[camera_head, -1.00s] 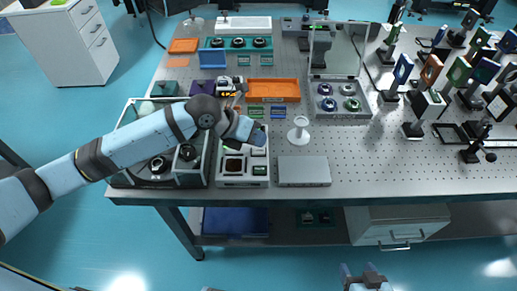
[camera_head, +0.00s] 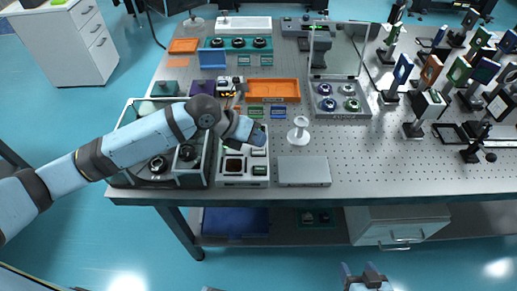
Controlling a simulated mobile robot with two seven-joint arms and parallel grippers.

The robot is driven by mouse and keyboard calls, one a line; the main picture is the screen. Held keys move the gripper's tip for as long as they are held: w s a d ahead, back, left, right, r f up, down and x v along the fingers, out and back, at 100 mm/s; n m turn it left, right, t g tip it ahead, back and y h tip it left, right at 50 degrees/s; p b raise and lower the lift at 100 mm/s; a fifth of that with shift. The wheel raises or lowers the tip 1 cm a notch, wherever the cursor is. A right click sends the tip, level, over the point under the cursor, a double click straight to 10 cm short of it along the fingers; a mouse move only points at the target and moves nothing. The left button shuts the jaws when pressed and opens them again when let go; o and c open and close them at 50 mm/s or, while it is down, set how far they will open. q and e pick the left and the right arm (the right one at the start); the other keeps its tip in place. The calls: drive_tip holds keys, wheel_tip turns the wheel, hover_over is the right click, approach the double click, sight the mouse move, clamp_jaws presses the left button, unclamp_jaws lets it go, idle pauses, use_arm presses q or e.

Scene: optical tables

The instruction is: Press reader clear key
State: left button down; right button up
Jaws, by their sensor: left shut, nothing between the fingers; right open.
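My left arm reaches in from the left over the optical table (camera_head: 380,170). My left gripper (camera_head: 258,136) is shut and empty, pointing down at the back part of a white tray-like unit (camera_head: 242,182) with dark and green-screened modules. The gripper hides what lies under its tips, and I cannot tell whether it touches anything. I cannot make out a reader clear key. My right gripper (camera_head: 362,270) is open and empty at the bottom edge, in front of the table.
A grey closed box (camera_head: 304,171) and a white spool-like stand (camera_head: 299,132) are right of my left gripper. An orange tray (camera_head: 272,90) lies behind it. A clear-walled bin (camera_head: 133,180) is under my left arm. Optics mounts crowd the right side.

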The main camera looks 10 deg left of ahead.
sight(257, 149)
use_arm(q)
drive_tip(key=shift+f, duration=0.1)
drive_tip(key=shift+f+b, duration=0.3)
drive_tip(key=shift+f+b, duration=0.35)
drive_tip(key=shift+f, duration=0.1)
idle(0.7)
drive_tip(key=shift+r, duration=0.15)
idle(0.3)
drive_tip(key=shift+r+p, duration=0.55)
drive_tip(key=shift+r, duration=0.15)
drive_tip(key=shift+r, duration=0.1)
drive_tip(key=shift+r+p, duration=1.75)
drive_tip(key=shift+r, duration=0.7)
drive_tip(key=shift+s+f, duration=0.1)
